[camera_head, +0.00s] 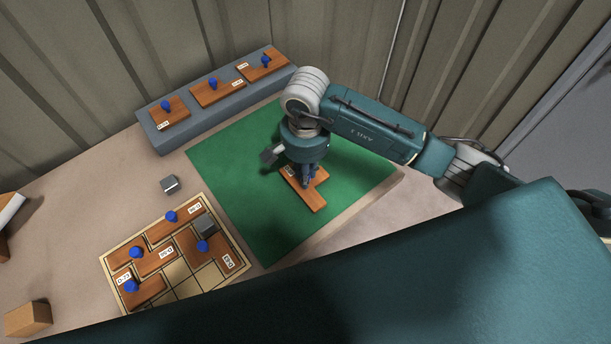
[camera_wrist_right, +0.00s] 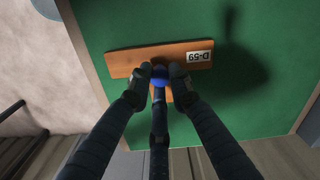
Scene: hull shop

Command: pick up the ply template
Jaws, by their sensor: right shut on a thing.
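A ply template (camera_head: 314,199), a flat brown wooden piece with a white label, is at the green mat (camera_head: 236,159). The wrist view shows the same template (camera_wrist_right: 127,62) with the label D-59 and a blue knob (camera_wrist_right: 160,82). My right gripper (camera_head: 308,181) comes down over it from above. In the wrist view its dark fingers (camera_wrist_right: 160,76) are closed around the blue knob. The fingers hide part of the knob and the piece's middle. I cannot tell whether the template touches the mat or is slightly above it. My left gripper is not in view.
A grid board (camera_head: 178,272) with several knobbed wooden pieces lies at front left. A grey ledge (camera_head: 160,143) with three more pieces stands at the back. A wooden block (camera_head: 28,319) is at far left.

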